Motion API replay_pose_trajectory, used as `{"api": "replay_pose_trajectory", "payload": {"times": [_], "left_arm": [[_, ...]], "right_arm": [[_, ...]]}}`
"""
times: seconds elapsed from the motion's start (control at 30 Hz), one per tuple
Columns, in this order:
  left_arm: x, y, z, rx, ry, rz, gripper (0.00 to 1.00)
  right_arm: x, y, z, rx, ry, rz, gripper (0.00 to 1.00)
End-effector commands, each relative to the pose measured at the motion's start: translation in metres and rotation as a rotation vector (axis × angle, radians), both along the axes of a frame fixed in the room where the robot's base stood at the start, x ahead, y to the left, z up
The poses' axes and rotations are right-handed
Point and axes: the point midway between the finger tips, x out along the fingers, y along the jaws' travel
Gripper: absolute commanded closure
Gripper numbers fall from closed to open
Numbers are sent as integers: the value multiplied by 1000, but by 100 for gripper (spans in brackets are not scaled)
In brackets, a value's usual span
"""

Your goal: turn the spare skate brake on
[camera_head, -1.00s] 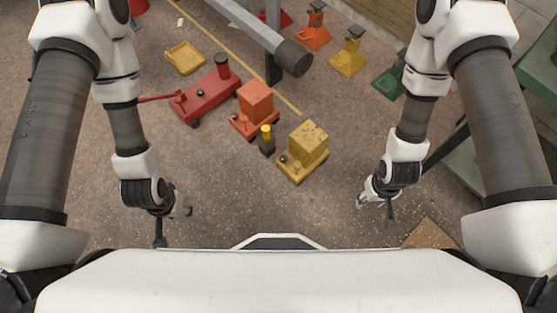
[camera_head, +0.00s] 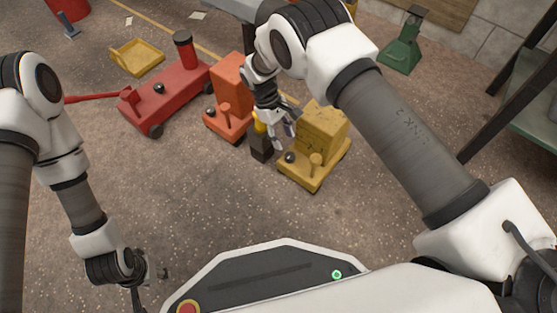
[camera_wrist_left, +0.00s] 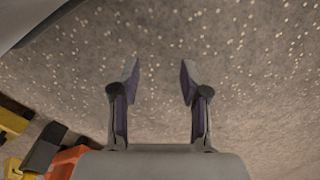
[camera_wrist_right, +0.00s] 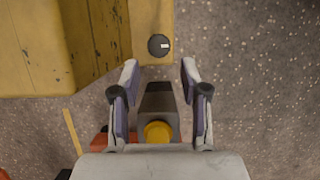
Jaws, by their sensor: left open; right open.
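A yellow skate (camera_head: 318,177) with a yellow block (camera_head: 325,125), a black knob (camera_head: 290,157) and a short upright peg (camera_head: 315,160) stands on the floor. An orange skate (camera_head: 215,125) with similar parts stands to its left. I cannot tell which is the spare. A dark block (camera_head: 260,148) with a yellow cap stands between them. My right gripper (camera_head: 286,138) is open and empty above the dark block and yellow skate. In the right wrist view the knob (camera_wrist_right: 158,45) lies just beyond the fingertips. My left gripper (camera_head: 150,275) is open over bare floor (camera_wrist_left: 160,70).
A red wheeled machine (camera_head: 170,100) with a long handle stands left of the orange skate. A yellow tray (camera_head: 137,58) lies behind it. A green stand (camera_head: 402,48) is at the back right, and a green-topped bench (camera_head: 535,105) at the right. The front floor is clear.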

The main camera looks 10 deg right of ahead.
Motion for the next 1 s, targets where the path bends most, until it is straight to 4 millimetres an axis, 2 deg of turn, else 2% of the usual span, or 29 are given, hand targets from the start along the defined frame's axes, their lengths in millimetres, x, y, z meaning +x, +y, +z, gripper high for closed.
{"api": "replay_pose_trajectory", "payload": {"times": [0.03,0.17,0.4,0.5,0.8,0.87,0.93,1.0], "left_arm": [[0,0,-7,0,-1,0,55],[2,0,-13,1,-5,-3,55],[11,1,-44,6,-30,-15,55],[14,1,-51,7,-38,-19,55],[15,1,-51,7,-42,-21,55],[15,1,-51,7,-42,-21,55],[15,1,-51,7,-42,-22,55],[15,1,-51,7,-42,-22,55]], "right_arm": [[1,1,-5,-2,2,5,55],[-2,-1,-14,-4,7,7,55],[-16,-12,-59,-3,8,3,55],[-20,-15,-70,-3,6,4,55],[-23,-17,-72,-3,5,5,55],[-23,-17,-72,-3,5,5,73],[-23,-17,-72,-3,5,5,98],[-22,-17,-72,-3,5,5,100]]}}
